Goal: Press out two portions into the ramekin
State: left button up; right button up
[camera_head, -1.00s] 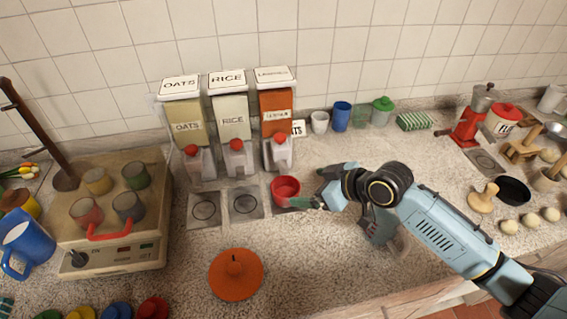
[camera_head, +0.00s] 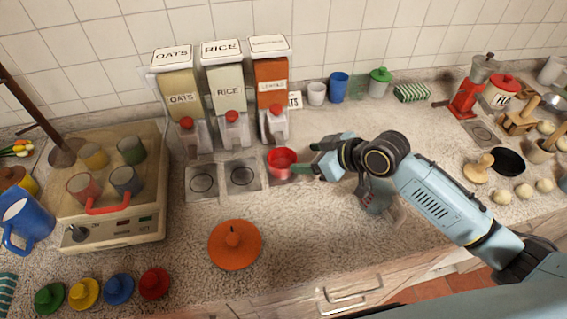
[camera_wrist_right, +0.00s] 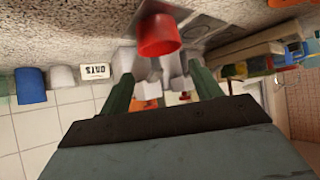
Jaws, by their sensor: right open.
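My left gripper is not in view.
The rice dispenser (camera_head: 227,90) and oats dispenser (camera_head: 178,95) stand to the left, with empty marked pads before them. An orange lid (camera_head: 235,247) lies in front. A mug-topped machine (camera_head: 110,200) stands left. Cups line the wall to the right.

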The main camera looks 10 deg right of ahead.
grip_shut()
dwell(1.4)
